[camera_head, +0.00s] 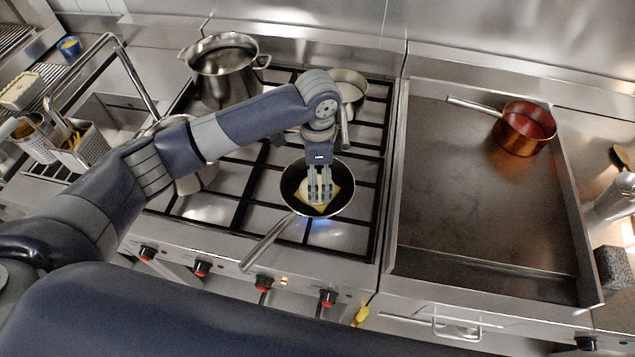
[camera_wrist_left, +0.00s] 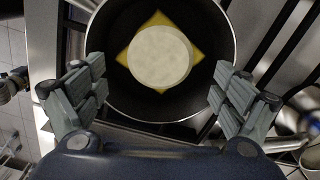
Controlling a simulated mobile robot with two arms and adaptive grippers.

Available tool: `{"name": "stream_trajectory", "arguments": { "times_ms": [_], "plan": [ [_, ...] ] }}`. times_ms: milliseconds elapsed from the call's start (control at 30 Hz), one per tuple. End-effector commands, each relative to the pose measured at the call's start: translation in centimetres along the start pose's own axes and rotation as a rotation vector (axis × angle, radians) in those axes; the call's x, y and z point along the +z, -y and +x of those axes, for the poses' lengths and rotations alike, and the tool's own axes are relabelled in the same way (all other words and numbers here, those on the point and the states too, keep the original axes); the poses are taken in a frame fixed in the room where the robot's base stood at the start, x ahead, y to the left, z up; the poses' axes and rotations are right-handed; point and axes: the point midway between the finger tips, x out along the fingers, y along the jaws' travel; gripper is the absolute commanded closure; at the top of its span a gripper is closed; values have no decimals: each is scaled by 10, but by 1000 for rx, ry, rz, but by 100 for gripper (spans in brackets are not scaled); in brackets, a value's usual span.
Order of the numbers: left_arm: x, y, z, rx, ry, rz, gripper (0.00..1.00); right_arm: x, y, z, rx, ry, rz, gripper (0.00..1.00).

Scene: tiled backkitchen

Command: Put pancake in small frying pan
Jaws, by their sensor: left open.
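The small dark frying pan (camera_head: 343,200) sits on a front burner, its metal handle pointing to the front left. A pale round pancake (camera_wrist_left: 160,57) lies over a yellow square slice (camera_wrist_left: 134,22) inside the pan, with the slice's corners showing around it. My left gripper (camera_head: 320,198) reaches down over the pan, with its fingers in front of the pancake in the head view. In the left wrist view the left gripper (camera_wrist_left: 165,95) is open, fingers wide apart and nothing between them. A dark jointed part at the left edge of that view may be my right gripper (camera_wrist_left: 14,84).
A large steel pot (camera_head: 224,75) stands at the back left of the stove, and a smaller pan (camera_head: 349,83) behind my wrist. A copper saucepan (camera_head: 524,128) stands on the flat griddle (camera_head: 480,220) at right, which is otherwise clear. A blue flame shows under the frying pan.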

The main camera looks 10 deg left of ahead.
Motion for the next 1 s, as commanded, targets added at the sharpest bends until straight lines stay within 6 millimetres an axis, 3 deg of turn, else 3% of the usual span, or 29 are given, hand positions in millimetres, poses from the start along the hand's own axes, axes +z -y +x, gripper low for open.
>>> {"name": "stream_trajectory", "arguments": {
  "times_ms": [200, 400, 1000],
  "plan": [
    [-1, 1, -46, -4, -3, 2, 9, 1, 3, 12, -4, -1, 1, 60],
    [0, 1, -73, -2, -1, 0, 9, 1, 5, 16, -5, -1, 1, 60],
    [0, 0, -79, 0, 0, 0, 9, 1, 4, 16, -5, -1, 0, 60]
  ]
}}
